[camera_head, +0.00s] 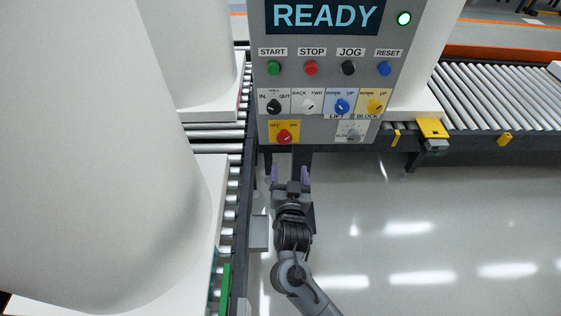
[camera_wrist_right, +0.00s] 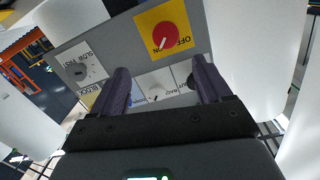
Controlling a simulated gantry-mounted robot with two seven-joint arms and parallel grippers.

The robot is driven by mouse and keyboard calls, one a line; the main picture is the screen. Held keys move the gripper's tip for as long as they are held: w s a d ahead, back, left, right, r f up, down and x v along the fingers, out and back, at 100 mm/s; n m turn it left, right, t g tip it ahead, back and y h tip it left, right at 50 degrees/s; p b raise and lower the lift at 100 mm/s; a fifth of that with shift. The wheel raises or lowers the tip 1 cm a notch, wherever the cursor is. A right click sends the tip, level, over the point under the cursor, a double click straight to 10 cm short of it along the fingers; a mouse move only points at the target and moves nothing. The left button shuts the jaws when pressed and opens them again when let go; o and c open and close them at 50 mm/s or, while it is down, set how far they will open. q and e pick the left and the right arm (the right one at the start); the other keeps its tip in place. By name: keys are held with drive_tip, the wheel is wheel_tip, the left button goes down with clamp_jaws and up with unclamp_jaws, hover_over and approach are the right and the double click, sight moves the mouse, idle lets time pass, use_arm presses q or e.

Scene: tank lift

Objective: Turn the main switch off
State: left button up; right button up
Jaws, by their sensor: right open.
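The main switch is a red knob (camera_head: 284,136) on a yellow plate marked OFF and ON, at the lower left of the grey control panel (camera_head: 330,90). In the right wrist view the red knob (camera_wrist_right: 167,37) is at the top, and its white mark points to the lower left, seemingly towards ON. My right gripper (camera_head: 290,173) is open and empty, just below the panel's bottom edge in the head view, apart from the knob. Its two purple fingers (camera_wrist_right: 162,72) frame other knobs in the wrist view. My left gripper is not in view.
A black IN/OUT knob (camera_head: 273,106), a white knob (camera_head: 308,105) and a speed knob (camera_head: 353,135) sit close to the switch. Large white tanks (camera_head: 90,150) stand left and behind. Roller conveyors (camera_head: 490,95) run at both sides. The floor at lower right is clear.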

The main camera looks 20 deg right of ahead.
sight(285, 140)
drive_tip(key=shift+t, duration=0.5)
drive_tip(key=b+x, duration=0.2)
drive_tip(key=x, duration=0.1)
drive_tip(key=b+x, duration=0.2)
drive_tip(key=x, duration=0.2)
drive_tip(key=a+f+b+x, duration=0.1)
drive_tip(key=b+x, duration=0.2)
drive_tip(key=shift+w+d, duration=0.15)
drive_tip(key=shift+w, duration=0.25)
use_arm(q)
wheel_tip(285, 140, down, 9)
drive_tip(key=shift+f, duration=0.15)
use_arm(e)
drive_tip(key=shift+x, duration=0.95)
